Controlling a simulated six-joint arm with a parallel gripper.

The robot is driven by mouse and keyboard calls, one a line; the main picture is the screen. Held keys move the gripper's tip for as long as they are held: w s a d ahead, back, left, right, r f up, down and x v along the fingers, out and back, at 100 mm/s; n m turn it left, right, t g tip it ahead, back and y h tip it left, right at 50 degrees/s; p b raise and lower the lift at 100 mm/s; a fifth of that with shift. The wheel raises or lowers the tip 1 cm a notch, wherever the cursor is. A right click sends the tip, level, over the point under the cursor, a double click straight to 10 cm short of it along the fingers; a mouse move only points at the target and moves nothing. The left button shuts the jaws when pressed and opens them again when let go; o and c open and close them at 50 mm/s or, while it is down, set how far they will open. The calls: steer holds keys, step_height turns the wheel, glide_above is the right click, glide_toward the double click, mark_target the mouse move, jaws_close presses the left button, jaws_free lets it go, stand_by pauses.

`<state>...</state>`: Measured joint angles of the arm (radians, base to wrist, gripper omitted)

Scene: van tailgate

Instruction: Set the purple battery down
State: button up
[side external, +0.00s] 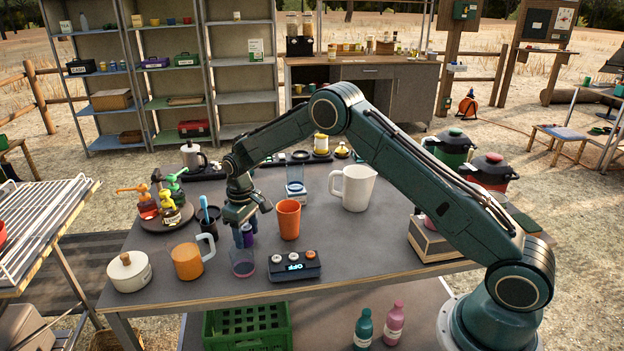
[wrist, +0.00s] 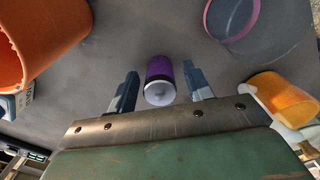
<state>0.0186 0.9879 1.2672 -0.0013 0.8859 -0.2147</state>
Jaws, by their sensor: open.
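The purple battery (side external: 247,234) is on the grey table, partly hidden by the fingers in the side view. The wrist view shows the battery (wrist: 159,78) between the two fingers, with its pale nubbed end towards the camera; it looks upright. My gripper (side external: 243,240) is low over the table around the battery. In the wrist view my gripper (wrist: 162,88) is open, with a visible gap on each side of the battery. The exact contact at the battery's base is hard to see.
An orange cup (side external: 289,221) and a black display box (side external: 294,267) are to the right. An orange mug (side external: 186,263) and a dark cup with a blue utensil (side external: 209,222) are to the left.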

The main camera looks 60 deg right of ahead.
mark_target(246, 226)
step_height(246, 226, up, 12)
steer(key=shift+f, duration=0.1)
steer(key=shift+r, duration=0.2)
stand_by(0.4)
steer(key=shift+r, duration=0.1)
stand_by(0.4)
steer(key=s+r+m+t, duration=0.1)
steer(key=s+r+t, duration=0.2)
steer(key=s+r, duration=1.5)
steer(key=s+a+f+m+t, duration=0.1)
steer(key=s+f+t, duration=0.1)
steer(key=s, duration=2)
steer(key=shift+s+t, duration=0.25)
steer(key=shift+t, duration=0.05)
